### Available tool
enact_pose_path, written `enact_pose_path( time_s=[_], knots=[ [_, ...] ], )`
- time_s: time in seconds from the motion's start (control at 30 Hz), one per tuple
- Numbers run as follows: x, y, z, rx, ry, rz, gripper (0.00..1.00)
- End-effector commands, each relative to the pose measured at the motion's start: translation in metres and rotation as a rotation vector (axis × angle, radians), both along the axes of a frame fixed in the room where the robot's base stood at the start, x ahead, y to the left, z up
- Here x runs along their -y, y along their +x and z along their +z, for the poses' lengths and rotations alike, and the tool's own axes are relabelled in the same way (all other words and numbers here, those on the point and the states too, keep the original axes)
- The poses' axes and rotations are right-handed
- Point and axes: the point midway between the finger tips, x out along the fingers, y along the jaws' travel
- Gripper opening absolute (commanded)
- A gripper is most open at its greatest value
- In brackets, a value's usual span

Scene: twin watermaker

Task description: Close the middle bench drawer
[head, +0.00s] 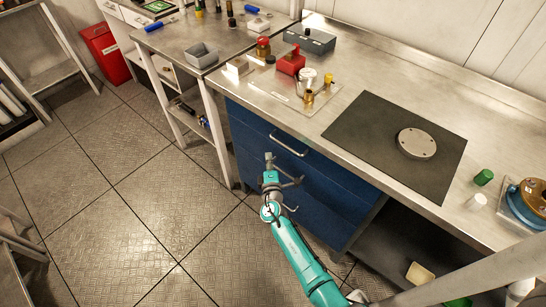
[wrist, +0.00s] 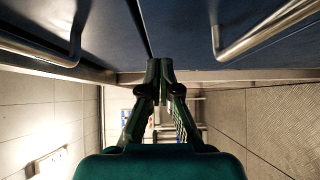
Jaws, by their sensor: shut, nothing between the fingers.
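The blue bench drawers are stacked under the steel worktop in the head view. The top drawer (head: 335,170) has a metal bar handle (head: 289,145). The middle drawer (head: 325,197) is below it, partly hidden by my arm; how far it stands out is hard to tell. My gripper (head: 270,157) is at the left part of the drawer fronts, with its fingers together and empty. In the wrist view, my closed fingertips (wrist: 160,63) are close to the dark blue fronts, between a left handle (wrist: 45,50) and a right handle (wrist: 265,30). Contact cannot be told.
The worktop holds a dark mat (head: 365,140) with a metal disc (head: 417,143), a red container (head: 291,59) and small fittings. An open lower shelf (head: 400,250) is right of the drawers. Bench legs stand to the left. The tiled floor (head: 130,210) at left is clear.

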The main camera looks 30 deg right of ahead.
Motion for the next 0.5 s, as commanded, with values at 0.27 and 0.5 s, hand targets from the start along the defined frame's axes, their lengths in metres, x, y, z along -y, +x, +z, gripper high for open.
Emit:
enact_pose_path(
  time_s=[0.27,0.5],
  knots=[
    [-0.028,-0.052,-0.002,-0.003,0.000,0.005,0.00],
    [-0.044,-0.081,-0.002,-0.003,0.000,0.006,0.00]
  ],
)
